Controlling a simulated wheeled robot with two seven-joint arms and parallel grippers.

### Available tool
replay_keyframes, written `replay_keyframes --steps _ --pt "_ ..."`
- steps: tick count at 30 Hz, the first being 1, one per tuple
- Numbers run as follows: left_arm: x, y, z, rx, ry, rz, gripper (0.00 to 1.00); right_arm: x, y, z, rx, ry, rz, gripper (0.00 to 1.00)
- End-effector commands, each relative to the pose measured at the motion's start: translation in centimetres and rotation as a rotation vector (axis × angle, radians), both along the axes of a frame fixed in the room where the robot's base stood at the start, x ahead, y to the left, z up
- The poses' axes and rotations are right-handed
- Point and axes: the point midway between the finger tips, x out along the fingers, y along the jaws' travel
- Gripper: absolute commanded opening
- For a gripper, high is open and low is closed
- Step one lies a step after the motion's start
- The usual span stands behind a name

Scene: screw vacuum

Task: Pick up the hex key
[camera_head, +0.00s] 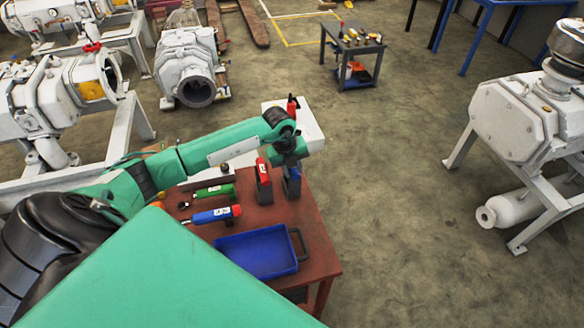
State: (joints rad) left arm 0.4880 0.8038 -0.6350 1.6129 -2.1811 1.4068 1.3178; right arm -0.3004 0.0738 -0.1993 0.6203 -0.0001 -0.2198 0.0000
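I cannot make out a hex key for certain. A green-handled tool (213,191) and a blue-bodied tool with a red end (212,215) lie on the reddish-brown table (312,230). A dark upright item with a red top (263,178) stands right of them, and a dark and blue item (291,184) stands beside it. My green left arm reaches across the table, and my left gripper (290,165) points down above or at the dark and blue item. Its fingers are too small and dark to tell whether they are open or touching anything. My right gripper is not in view.
A blue tray (257,251) sits at the table's front. A white surface (308,126) with a red item (292,104) is behind my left wrist. White machines stand left and right (520,115). A small tool table (352,45) is farther back. The floor between is clear.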

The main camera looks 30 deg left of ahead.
Motion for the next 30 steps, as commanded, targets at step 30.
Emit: replay_keyframes --steps 30 --pt "0.2 0.1 8.9 0.002 -0.011 -0.001 0.0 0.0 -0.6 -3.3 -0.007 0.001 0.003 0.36"
